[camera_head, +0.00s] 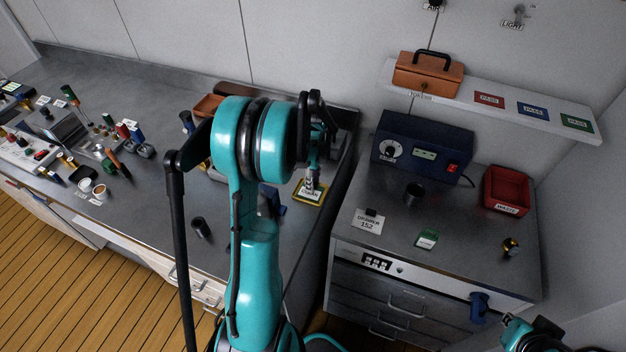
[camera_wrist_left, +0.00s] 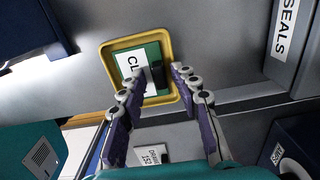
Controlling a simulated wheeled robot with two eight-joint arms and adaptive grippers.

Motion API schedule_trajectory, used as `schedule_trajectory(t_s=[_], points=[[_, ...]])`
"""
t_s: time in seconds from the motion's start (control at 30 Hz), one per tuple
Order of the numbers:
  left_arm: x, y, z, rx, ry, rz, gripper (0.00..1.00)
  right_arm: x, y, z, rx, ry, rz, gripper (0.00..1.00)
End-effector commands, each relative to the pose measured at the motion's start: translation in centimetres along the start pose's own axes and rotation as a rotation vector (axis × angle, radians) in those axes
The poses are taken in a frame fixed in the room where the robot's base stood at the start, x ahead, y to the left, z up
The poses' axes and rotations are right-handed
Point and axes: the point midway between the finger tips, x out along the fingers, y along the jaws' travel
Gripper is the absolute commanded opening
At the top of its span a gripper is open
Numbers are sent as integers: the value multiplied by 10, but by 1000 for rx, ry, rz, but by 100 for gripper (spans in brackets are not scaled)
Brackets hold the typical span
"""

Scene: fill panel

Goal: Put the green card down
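The green card (camera_wrist_left: 153,66) has a white label, partly readable as "CL", and a black tab. It lies flat inside a yellow-rimmed tray (camera_wrist_left: 108,52) on the grey bench. The tray (camera_head: 323,186) also shows in the head view, partly behind my left arm. My left gripper (camera_wrist_left: 162,74) is above the card, fingers apart with a gap between the tips. In the head view the left gripper (camera_head: 311,182) is over the tray. Only part of my right arm shows at the lower right; its gripper is not seen.
Right of a gap, a cabinet carries a "152" card (camera_head: 368,222), another green-and-white card (camera_head: 427,239), a dark cup (camera_head: 413,193), a blue instrument box (camera_head: 421,147) and a red bin (camera_head: 507,190). Tools crowd the bench's left. A shelf (camera_head: 478,98) holds colored cards.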

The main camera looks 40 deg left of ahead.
Motion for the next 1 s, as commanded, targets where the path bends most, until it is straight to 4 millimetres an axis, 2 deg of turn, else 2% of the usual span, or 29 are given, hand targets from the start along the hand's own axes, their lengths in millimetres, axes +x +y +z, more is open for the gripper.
schedule_trajectory(t_s=[0.27, 0.4, 0.47, 0.8, 1.0], points=[[0, 0, 0, 0, 0, 0, 32, 0, 0, 0, 0, 0, 0, 0], [-8, 0, 0, 0, 0, 0, 32, -4, 0, -3, 0, 0, 0, 0], [-17, 0, 0, 0, 0, 0, 32, -6, 0, -4, 0, 0, 0, 0], [-92, 0, 0, 0, 0, 0, 32, -21, 0, -15, 0, 0, 0, 0], [-118, 0, 0, 0, 0, 0, 32, -24, 0, -18, 0, 0, 0, 0]])
